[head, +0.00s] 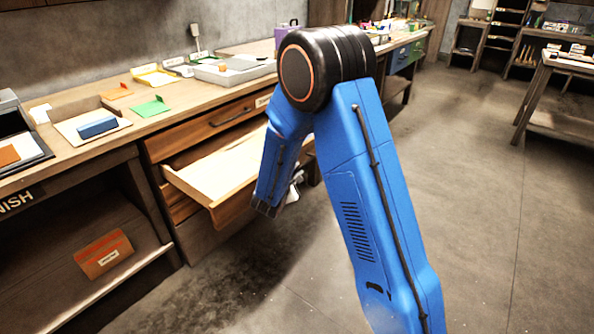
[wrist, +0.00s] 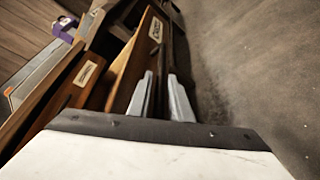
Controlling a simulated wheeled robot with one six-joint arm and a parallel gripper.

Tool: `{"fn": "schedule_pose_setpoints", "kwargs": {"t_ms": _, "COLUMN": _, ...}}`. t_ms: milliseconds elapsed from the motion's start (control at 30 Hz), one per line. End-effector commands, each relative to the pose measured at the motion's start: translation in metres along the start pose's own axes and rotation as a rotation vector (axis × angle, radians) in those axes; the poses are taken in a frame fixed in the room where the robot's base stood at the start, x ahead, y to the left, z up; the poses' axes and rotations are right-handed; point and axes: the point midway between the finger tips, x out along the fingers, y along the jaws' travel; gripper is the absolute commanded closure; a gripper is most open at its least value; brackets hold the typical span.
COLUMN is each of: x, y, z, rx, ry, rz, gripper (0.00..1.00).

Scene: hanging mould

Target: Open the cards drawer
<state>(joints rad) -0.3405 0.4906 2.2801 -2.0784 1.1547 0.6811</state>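A wooden drawer (head: 212,178) stands pulled out of the bench in the head view, its pale inside showing empty where visible. My blue arm hides its right part. In the wrist view a drawer front (wrist: 130,70) projects beyond its neighbour and bears a small label (wrist: 156,30), too blurred to read. My gripper (wrist: 161,75) has two grey fingers standing apart beside this front, with only dark space visible between them. The drawer's handle does not show clearly. In the head view my gripper is mostly hidden behind my arm.
A shut drawer (head: 215,122) with a dark handle is above the open one. Its label (wrist: 87,72) is blurred in the wrist view. The floor (head: 480,200) at right is clear.

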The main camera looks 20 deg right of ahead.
Motion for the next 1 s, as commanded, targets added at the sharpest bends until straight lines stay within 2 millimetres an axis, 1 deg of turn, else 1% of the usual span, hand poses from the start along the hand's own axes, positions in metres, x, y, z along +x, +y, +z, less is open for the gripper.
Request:
{"fn": "schedule_pose_setpoints", "kwargs": {"t_ms": 300, "x": -0.061, "y": 0.001, "z": -0.001, "rx": -0.001, "ry": 0.003, "rz": 0.002, "gripper": 0.81}}
{"fn": "schedule_pose_setpoints", "kwargs": {"t_ms": 600, "x": -0.115, "y": 0.001, "z": -0.001, "rx": 0.0, "ry": 0.003, "rz": 0.002, "gripper": 0.81}}
{"fn": "schedule_pose_setpoints", "kwargs": {"t_ms": 800, "x": -0.143, "y": 0.0, "z": -0.001, "rx": -0.001, "ry": 0.003, "rz": 0.002, "gripper": 0.81}}
{"fn": "schedule_pose_setpoints", "kwargs": {"t_ms": 1000, "x": -0.158, "y": 0.0, "z": -0.001, "rx": -0.001, "ry": 0.002, "rz": 0.001, "gripper": 0.81}}
